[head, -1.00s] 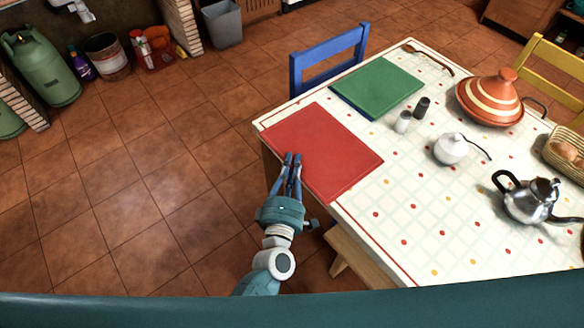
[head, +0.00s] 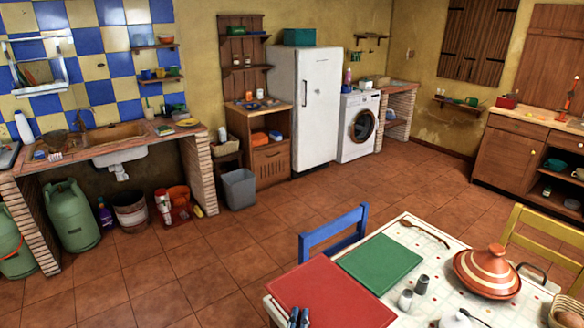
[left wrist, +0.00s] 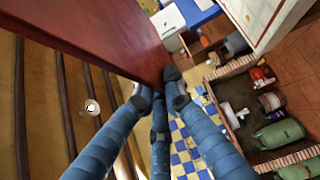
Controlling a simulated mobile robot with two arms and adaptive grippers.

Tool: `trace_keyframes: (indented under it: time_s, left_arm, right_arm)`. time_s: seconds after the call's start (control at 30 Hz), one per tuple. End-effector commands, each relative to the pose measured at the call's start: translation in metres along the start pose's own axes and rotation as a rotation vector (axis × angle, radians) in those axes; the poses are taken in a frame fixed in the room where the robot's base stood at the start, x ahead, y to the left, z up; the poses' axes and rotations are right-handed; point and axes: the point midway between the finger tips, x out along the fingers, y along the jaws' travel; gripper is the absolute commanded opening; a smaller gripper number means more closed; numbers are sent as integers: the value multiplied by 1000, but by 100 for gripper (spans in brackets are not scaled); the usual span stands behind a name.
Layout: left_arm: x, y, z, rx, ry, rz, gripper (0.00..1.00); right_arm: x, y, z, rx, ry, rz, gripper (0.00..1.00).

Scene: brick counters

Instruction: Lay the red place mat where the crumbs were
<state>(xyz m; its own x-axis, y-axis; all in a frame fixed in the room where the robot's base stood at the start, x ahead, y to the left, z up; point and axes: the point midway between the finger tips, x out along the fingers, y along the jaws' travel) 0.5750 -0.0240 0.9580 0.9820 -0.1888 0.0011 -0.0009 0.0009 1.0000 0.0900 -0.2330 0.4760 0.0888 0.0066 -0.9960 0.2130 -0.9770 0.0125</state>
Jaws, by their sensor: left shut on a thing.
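The red place mat (head: 330,296) is at the near left corner of the patterned table (head: 428,232), beside the green mat (head: 380,264). My left gripper (head: 298,318) is at the mat's near left edge; only its blue fingertips show at the bottom of the head view. In the left wrist view its fingers (left wrist: 162,84) come together on the edge of the red mat (left wrist: 95,32), shut on it. I cannot tell whether the mat touches the table. No crumbs can be made out. My right gripper is not in view.
A salt shaker (head: 405,299), a pepper shaker (head: 422,284), a tagine (head: 488,271) and a wooden spoon (head: 425,231) stand or lie on the table. A blue chair (head: 334,232) and a yellow chair (head: 548,238) stand against it. The floor left of the table is clear.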

Motion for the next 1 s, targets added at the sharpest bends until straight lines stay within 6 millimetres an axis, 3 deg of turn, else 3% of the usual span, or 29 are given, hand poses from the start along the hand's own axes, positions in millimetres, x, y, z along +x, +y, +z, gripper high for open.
trace_keyframes:
  time_s: [0.27,0.4,0.6,0.8,1.0]
  left_arm:
    - [-81,-7,-69,2,97,-4,0]
    - [-131,8,-109,2,145,-4,0]
    - [-190,45,-150,3,182,-4,0]
    - [-222,78,-168,2,192,-1,0]
    - [-231,92,-173,1,191,0,0]
  right_arm:
    - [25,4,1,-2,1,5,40]
    - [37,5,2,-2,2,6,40]
    - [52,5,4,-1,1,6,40]
    - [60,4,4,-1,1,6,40]
    - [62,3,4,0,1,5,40]
